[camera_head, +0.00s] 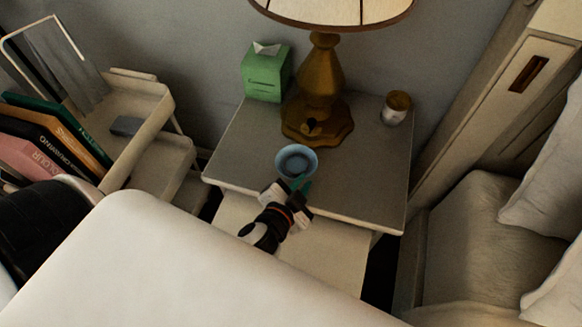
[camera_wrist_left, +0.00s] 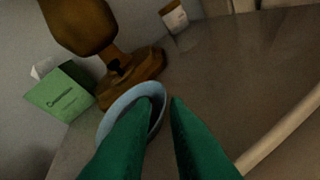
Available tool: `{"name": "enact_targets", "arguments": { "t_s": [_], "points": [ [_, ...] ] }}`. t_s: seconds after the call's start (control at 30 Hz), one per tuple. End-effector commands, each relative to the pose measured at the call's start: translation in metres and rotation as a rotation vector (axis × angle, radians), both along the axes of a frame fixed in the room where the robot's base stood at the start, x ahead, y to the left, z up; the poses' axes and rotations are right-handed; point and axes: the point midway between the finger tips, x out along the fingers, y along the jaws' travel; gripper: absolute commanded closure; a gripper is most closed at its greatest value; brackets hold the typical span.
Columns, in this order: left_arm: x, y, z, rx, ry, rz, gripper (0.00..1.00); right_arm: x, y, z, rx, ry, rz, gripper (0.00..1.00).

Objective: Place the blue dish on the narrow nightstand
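The small blue dish (camera_head: 295,160) is at the front part of the nightstand top (camera_head: 365,170), in front of the lamp, and looks level. It also shows in the left wrist view (camera_wrist_left: 119,108). My left gripper (camera_head: 303,184) reaches in at the dish's near side. In the left wrist view its green fingers (camera_wrist_left: 162,100) stand slightly apart at the dish's rim, one tip over the inside and the other just outside. A narrow gap shows between them. Whether the dish's underside touches the top is hidden. My right gripper is in neither view.
A brass lamp (camera_head: 319,85) stands behind the dish, a green tissue box (camera_head: 266,74) at the back left and a small jar (camera_head: 396,107) at the back right. The nightstand's right part is clear. A cart with books (camera_head: 60,135) stands left.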

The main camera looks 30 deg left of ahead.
Motion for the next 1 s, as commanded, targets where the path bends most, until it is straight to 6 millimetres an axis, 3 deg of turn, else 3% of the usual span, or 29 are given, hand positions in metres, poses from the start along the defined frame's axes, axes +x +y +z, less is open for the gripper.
{"name": "enact_targets", "arguments": {
  "t_s": [0.2, 0.4, 1.0],
  "points": [
    [-0.040, -0.001, 0.014, 0.000, 0.002, 0.002, 0.86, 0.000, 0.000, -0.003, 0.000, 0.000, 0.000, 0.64],
    [-0.058, -0.001, 0.021, 0.001, 0.000, 0.001, 0.86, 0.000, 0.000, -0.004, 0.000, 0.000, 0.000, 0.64],
    [-0.061, -0.001, 0.023, 0.001, -0.001, 0.000, 0.86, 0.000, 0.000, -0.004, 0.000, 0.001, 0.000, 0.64]
  ]
}}
